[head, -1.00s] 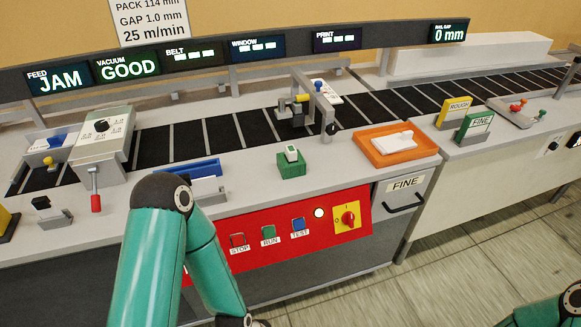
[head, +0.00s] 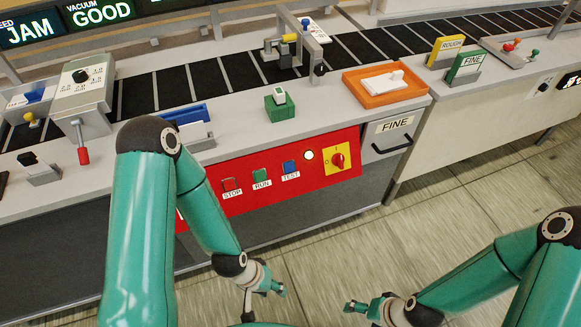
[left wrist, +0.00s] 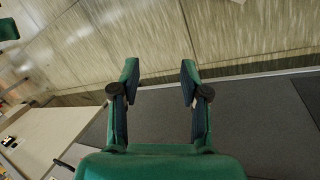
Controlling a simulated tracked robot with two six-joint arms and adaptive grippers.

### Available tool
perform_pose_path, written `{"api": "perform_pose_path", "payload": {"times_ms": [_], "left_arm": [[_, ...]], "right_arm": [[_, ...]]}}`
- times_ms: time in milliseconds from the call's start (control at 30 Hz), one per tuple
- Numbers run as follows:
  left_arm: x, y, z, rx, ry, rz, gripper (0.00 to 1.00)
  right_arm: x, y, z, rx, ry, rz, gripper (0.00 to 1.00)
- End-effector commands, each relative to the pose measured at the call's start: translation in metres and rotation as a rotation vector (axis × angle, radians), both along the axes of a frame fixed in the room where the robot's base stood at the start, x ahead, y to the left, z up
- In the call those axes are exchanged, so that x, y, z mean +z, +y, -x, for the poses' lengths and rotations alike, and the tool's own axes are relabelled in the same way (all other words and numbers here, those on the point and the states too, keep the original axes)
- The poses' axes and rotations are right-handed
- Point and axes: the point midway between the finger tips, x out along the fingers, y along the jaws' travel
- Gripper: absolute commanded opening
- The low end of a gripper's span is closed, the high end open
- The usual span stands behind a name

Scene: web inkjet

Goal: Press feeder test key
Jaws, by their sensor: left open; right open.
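The blue TEST key (head: 290,166) sits on the red control panel (head: 325,175) on the machine's front. To its left are the green RUN key (head: 260,174) and the red STOP key (head: 231,184). The feed display (head: 28,30) reads JAM. My left gripper (head: 264,297) is low in front of the machine, below the panel and apart from it. In the left wrist view its two fingers (left wrist: 160,85) are spread with nothing between them. My right gripper (head: 357,306) is low at the bottom, over the floor, open and empty.
A drawer handle (head: 393,144) juts out further right. An orange tray (head: 388,95) stands on the counter above. The floor in front is clear.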

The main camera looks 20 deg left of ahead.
Motion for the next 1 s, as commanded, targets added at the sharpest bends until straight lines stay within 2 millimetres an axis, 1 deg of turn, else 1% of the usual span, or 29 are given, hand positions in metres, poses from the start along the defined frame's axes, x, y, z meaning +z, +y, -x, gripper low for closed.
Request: {"api": "perform_pose_path", "payload": {"times_ms": [33,167,200,233,1000], "left_arm": [[0.0,0.0,0.0,0.0,0.0,0.0,0.33],[0.0,0.0,0.0,0.0,0.0,0.0,0.11],[0.0,0.0,0.0,0.0,0.0,0.0,0.04],[0.0,0.0,0.0,0.0,0.0,0.0,0.0],[0.0,0.0,0.0,0.0,0.0,0.0,0.0]], "right_arm": [[0.0,0.0,0.0,0.0,0.0,0.0,0.79],[0.0,0.0,0.0,0.0,0.0,0.0,0.79],[0.0,0.0,0.0,0.0,0.0,0.0,0.79],[0.0,0.0,0.0,0.0,0.0,0.0,0.79],[0.0,0.0,0.0,0.0,0.0,0.0,0.79]]}}
